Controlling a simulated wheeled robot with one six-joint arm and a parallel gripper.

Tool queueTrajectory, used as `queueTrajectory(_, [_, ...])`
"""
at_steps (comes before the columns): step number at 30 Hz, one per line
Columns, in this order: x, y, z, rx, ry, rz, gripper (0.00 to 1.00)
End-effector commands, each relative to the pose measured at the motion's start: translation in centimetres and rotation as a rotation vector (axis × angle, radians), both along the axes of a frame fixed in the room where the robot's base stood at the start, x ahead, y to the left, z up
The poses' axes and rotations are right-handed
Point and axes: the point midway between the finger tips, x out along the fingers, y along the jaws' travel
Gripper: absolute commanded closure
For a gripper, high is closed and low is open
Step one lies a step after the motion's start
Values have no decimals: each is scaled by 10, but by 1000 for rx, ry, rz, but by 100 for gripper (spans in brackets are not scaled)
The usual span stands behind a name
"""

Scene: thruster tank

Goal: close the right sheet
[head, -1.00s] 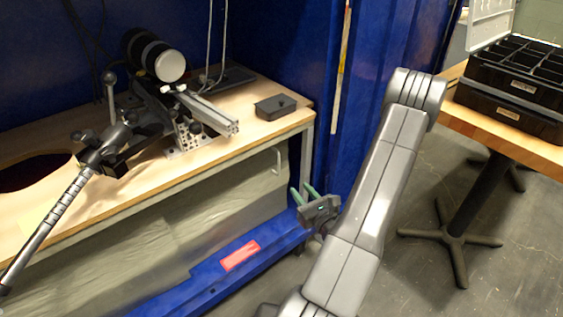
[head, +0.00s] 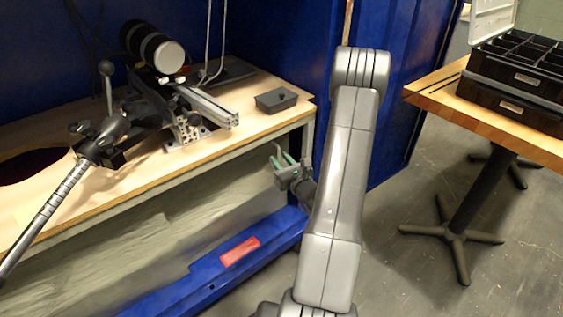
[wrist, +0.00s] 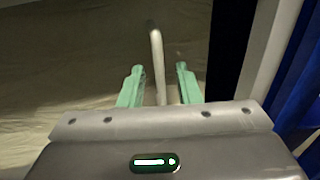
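The right sheet (head: 222,203) is a pale, translucent panel hanging under the front edge of the wooden bench top (head: 215,150). It also fills the left of the wrist view (wrist: 60,70). A thin pale bar handle (wrist: 157,55) stands upright in the wrist view, between my two green fingers. My gripper (head: 279,156) is at the right end of the bench front, by the bench leg. In the wrist view (wrist: 159,80) its fingers are apart on either side of the handle, with visible gaps. In the head view the gripper hides the handle.
A blue lower beam with a red label (head: 240,251) runs below the sheet. A pale post (wrist: 262,50) and blue panel are close on the right in the wrist view. A table (head: 480,115) with black organizer cases stands right. Open floor lies between.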

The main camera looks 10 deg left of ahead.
Motion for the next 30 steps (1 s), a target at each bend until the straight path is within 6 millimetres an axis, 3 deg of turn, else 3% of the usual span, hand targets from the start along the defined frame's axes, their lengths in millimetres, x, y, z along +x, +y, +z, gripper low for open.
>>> queueTrajectory(5, [0,0,0,0,0,0,70])
queueTrajectory(9, [0,0,0,0,0,0,97])
queueTrajectory(10, [0,0,0,0,0,0,100])
queueTrajectory(17, [1,-2,0,-1,-1,0,100])
queueTrajectory(25, [37,-30,0,0,-3,-1,100])
queueTrajectory(30, [45,-36,0,-1,1,0,100])
